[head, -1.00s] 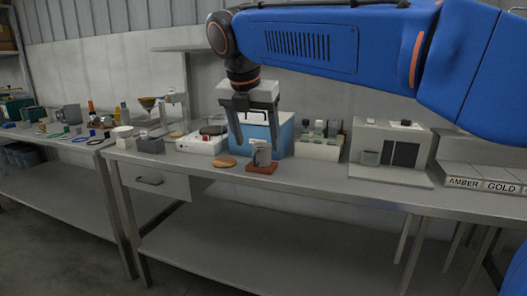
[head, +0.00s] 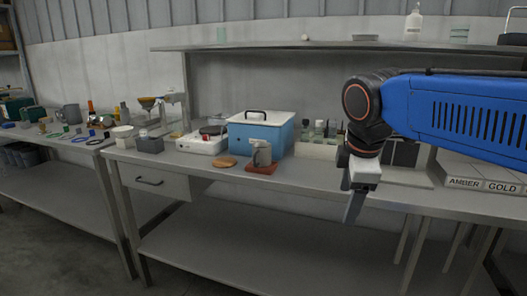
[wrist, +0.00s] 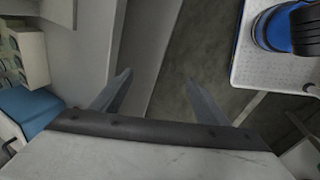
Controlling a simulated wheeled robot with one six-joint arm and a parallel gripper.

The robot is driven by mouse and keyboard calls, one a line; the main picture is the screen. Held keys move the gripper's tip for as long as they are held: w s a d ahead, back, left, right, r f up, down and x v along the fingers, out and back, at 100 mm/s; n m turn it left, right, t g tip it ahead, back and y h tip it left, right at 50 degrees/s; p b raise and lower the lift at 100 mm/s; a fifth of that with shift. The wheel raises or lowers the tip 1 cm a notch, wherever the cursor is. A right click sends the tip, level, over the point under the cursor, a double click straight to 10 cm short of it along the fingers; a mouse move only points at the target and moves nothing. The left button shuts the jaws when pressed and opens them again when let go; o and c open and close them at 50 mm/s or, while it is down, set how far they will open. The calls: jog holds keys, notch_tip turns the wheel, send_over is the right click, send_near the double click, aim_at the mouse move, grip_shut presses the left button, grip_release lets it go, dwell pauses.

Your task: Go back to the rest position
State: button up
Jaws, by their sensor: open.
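My gripper (head: 354,206) hangs at the right of the head view, pointing down in front of the bench's front edge. In the wrist view its two fingers (wrist: 155,88) are spread apart with nothing between them. Below them are the bench edge and the dark floor. My blue arm reaches in from the right of the head view and hides part of the grey machine behind it.
The bench (head: 310,178) holds a blue box with a white lid (head: 261,133), a grey cup (head: 262,153) on a red-brown block (head: 261,169), a tan disc (head: 223,162) and a white hotplate (head: 201,145). Bins labelled AMBER and GOLD (head: 483,182) stand at the right. A shelf (head: 330,46) runs above.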

jog(key=s+d+f+m, duration=0.5)
jog(key=s+f+m, duration=0.2)
jog(key=f+m, duration=0.1)
jog(key=s+d+f+m, duration=0.4)
jog(key=s+f+m, duration=0.4)
jog(key=f, duration=0.1)
jog(key=shift+d+t, duration=0.35)
jog(key=shift+t, duration=0.05)
jog(key=shift+f, duration=0.1)
